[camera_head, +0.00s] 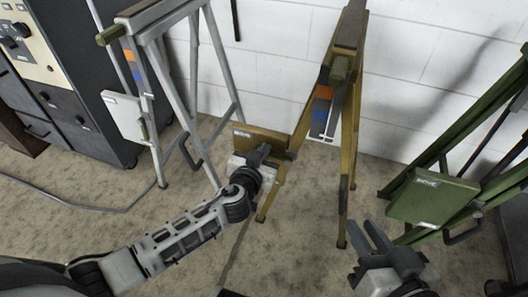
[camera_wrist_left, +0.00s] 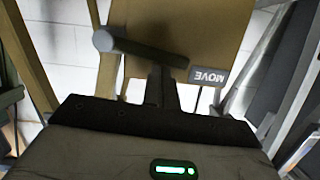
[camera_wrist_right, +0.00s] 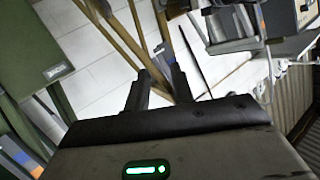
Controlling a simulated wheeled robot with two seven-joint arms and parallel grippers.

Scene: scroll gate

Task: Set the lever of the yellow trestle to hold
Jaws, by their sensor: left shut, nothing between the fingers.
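The yellow trestle (camera_head: 347,120) stands in the middle by the white wall. Its mustard plate (camera_head: 262,138) has a label reading MOVE, which also shows in the left wrist view (camera_wrist_left: 208,76). A dark lever bar (camera_wrist_left: 145,50) with a round grey end lies across the plate in the left wrist view. My left gripper (camera_head: 263,155) is shut and empty in front of the plate. Its fingertips overlap the lever bar in the left wrist view; I cannot tell whether they touch it. My right gripper (camera_head: 380,238) is open and empty at the lower right.
A grey trestle (camera_head: 228,75) with a white plate (camera_head: 124,116) stands at the left, beside a dark cabinet (camera_head: 75,90). A green trestle (camera_head: 478,200) with a plate reading MOVE stands at the right.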

